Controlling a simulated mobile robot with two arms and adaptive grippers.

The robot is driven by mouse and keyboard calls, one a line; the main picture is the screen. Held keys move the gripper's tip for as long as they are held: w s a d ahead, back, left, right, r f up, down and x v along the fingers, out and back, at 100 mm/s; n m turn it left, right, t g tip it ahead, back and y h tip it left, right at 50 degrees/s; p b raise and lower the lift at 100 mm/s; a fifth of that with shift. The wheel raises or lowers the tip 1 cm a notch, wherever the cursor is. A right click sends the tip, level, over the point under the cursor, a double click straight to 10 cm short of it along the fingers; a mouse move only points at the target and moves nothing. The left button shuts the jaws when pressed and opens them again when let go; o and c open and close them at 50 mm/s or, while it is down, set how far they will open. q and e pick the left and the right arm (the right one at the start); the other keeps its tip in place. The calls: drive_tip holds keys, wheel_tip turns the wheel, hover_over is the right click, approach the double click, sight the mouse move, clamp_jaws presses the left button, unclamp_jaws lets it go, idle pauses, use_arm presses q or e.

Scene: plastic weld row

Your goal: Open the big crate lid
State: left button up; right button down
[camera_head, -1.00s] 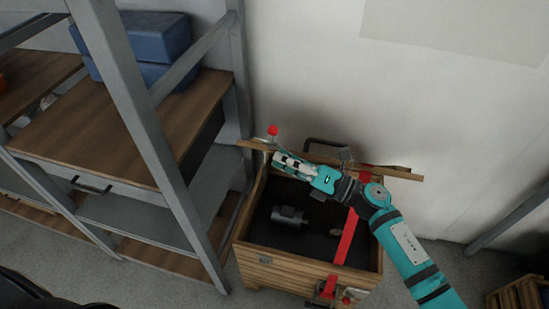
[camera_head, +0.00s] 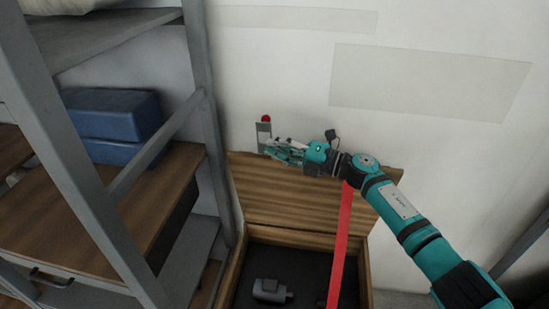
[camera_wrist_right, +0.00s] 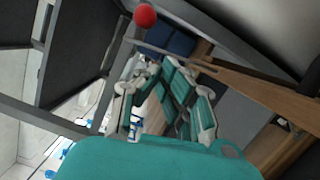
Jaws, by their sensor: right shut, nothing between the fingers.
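The big wooden crate (camera_head: 234,272) stands against the wall with its mouth uncovered. Its planked lid (camera_head: 310,205) stands raised at the back, its inner face showing. A red strap (camera_head: 341,240) runs from the lid down into the crate. A red-knobbed latch (camera_head: 265,119) sticks up at the lid's upper left; its red knob also shows in the right wrist view (camera_wrist_right: 145,15). My right gripper (camera_head: 270,149) is shut and empty at the lid's upper edge, beside the latch. Whether it touches the lid is unclear. My left gripper is out of view.
A grey motor-like part (camera_head: 268,290) lies inside the crate. A metal shelf frame (camera_head: 208,120) with wooden boards and a blue case (camera_head: 110,112) stands close on the left. The wall (camera_head: 430,90) is close behind the lid.

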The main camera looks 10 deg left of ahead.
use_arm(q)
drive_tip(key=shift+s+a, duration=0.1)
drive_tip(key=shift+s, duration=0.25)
